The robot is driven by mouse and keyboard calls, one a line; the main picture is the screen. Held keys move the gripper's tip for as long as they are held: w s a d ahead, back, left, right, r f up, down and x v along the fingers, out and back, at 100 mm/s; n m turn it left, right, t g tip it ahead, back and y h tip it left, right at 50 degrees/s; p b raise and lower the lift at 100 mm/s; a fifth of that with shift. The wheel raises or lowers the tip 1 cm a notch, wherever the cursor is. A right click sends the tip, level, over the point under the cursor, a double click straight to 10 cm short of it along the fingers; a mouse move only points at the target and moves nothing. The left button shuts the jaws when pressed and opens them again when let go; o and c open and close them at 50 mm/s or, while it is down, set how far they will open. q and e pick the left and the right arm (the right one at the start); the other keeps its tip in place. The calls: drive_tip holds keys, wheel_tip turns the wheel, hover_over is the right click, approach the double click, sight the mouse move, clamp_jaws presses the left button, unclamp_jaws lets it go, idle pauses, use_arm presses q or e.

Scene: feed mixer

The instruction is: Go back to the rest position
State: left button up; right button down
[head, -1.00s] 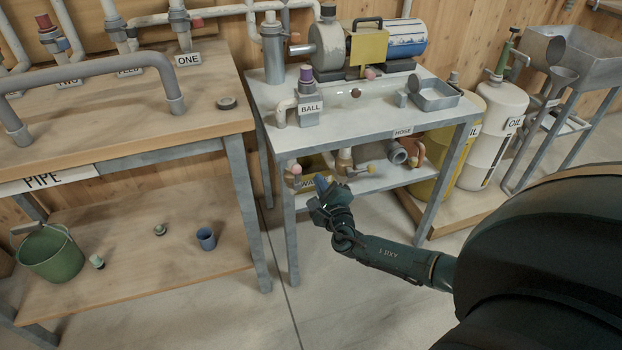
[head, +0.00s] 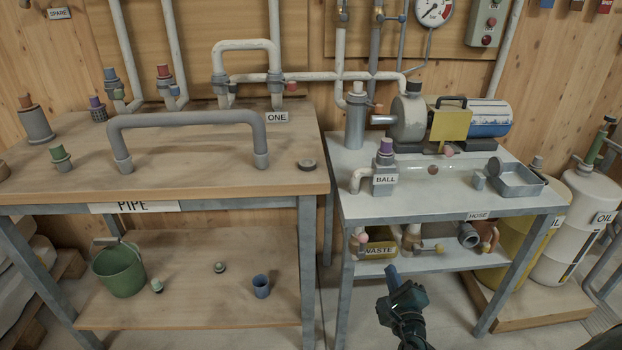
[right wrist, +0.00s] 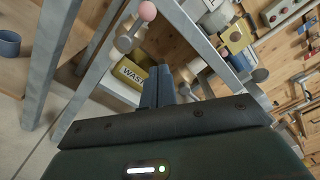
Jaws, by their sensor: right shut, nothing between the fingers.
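My right gripper (head: 392,272) is low in front of the pump table (head: 455,206), at about the height of its lower shelf. Its fingers are shut and hold nothing; they also show in the right wrist view (right wrist: 160,86). In that view a yellow waste container (right wrist: 135,76) and valve knobs appear beyond the fingers, with a table leg to the left. The fingers look apart from the table and shelf in the head view. My left gripper is not in either view.
The pipe table (head: 190,182) stands at left, with a grey bent pipe (head: 186,120) on top and a green bucket (head: 118,270) and blue cup (head: 261,286) below. Oil drums (head: 570,235) stand at right. Some floor between the tables is clear.

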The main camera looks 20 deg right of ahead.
drive_tip(key=s+a+r+n+g+y, duration=0.2)
drive_tip(key=s+a+n+g, duration=0.5)
drive_tip(key=s+n, duration=0.7)
drive_tip(key=s+a+r+n+g+y, duration=0.25)
drive_tip(key=s+a+n+g, duration=0.4)
drive_tip(key=s+n, duration=0.75)
drive_tip(key=w+a+n+t+y, duration=0.2)
drive_tip(key=w+a+t+y, duration=0.1)
drive_tip(key=w+a+t, duration=0.4)
use_arm(q)
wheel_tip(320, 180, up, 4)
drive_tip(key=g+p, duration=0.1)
drive_tip(key=p, duration=0.6)
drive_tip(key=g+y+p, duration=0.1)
drive_tip(key=p, duration=0.7)
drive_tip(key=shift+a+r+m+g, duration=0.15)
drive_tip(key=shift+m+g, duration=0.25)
use_arm(e)
wheel_tip(320, 180, up, 8)
drive_tip(key=w, duration=0.1)
drive_tip(key=shift+w+n, duration=0.3)
drive_tip(key=shift+n, duration=0.1)
